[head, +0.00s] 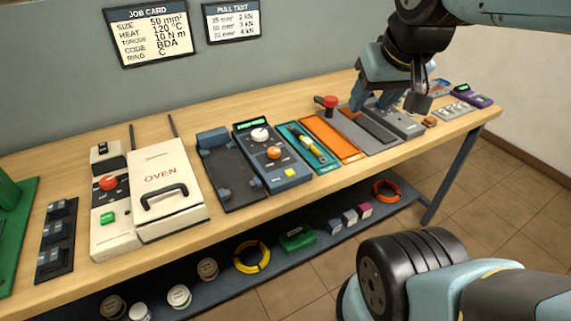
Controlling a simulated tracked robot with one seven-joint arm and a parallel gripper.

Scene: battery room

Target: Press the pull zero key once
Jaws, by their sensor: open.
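My gripper (373,104) is open and empty in the head view, pointing down over the right part of the bench, above a grey device (400,124). The pull zero key cannot be made out; no key label there is readable. The grey device is partly hidden by my gripper and wrist. To its right is a grey panel with several round pale parts (455,110). A purple device with a green display (474,95) stands at the bench's right end. I cannot tell which of these carries the key, nor whether my gripper touches anything.
On the wooden bench (300,195) are an oven (165,178), a dark blue unit with knobs and a yellow button (270,155), a teal tray (322,162), an orange strip (333,138) and a red-topped lever (329,102). A lower shelf holds tape rolls and small boxes.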

